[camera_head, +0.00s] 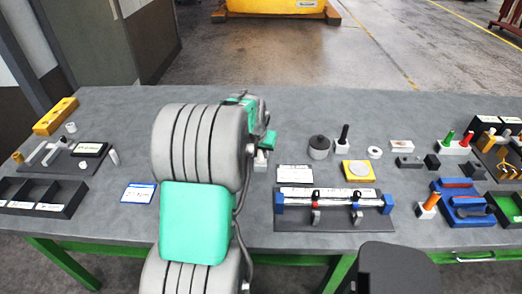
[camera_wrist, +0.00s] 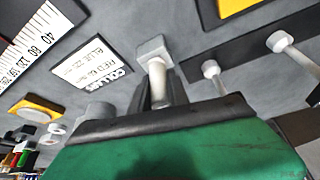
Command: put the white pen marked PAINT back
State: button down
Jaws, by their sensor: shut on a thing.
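My gripper (camera_wrist: 160,95) is shut on a white pen (camera_wrist: 157,78), which sticks out between its dark fingers in the wrist view. The pen's far end meets a small pale grey block (camera_wrist: 152,47). I cannot tell whether it is inside the block or only in front of it. No PAINT marking is readable. In the head view my gripper (camera_head: 262,148) hangs over the middle of the bench, largely hidden by my arm. The pale block (camera_head: 260,162) shows just below it, and the pen cannot be made out there.
A grey round casting (camera_head: 319,147), a yellow block (camera_head: 358,171) with a disc and a blue-ended rail fixture (camera_head: 335,211) stand to the right. A dark pegged board (camera_wrist: 245,60) lies close by in the wrist view. A black compartment tray (camera_head: 72,210) is at left.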

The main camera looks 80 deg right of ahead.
jog(key=shift+f, duration=0.15)
jog(key=c, duration=1.3)
grip_release()
jog(key=shift+o, duration=0.2)
jog(key=shift+r, duration=0.45)
jog(key=b+v, duration=0.3)
jog(key=v, duration=0.8)
jog(key=w+a+n+t+y, duration=0.1)
jog(key=w+a+n+t, duration=0.2)
jog(key=w+a+n, duration=1.1)
jog(key=w+a+f+n+y, duration=0.1)
jog(key=w+a, duration=0.1)
jog(key=a, duration=1)
jog(key=w+a+f+n+y, duration=0.1)
jog(key=w+a+f+n, duration=0.1)
jog(key=a, duration=1)
jog(key=w+a+f+n+y, duration=0.1)
jog(key=w+a, duration=0.3)
jog(key=a, duration=0.8)
jog(key=shift+w+a+f+n+t+y+p, duration=0.2)
jog(key=shift+w+f+n+t+y+p, duration=0.15)
jog(key=shift+f, duration=0.2)
jog(key=shift+s, duration=0.1)
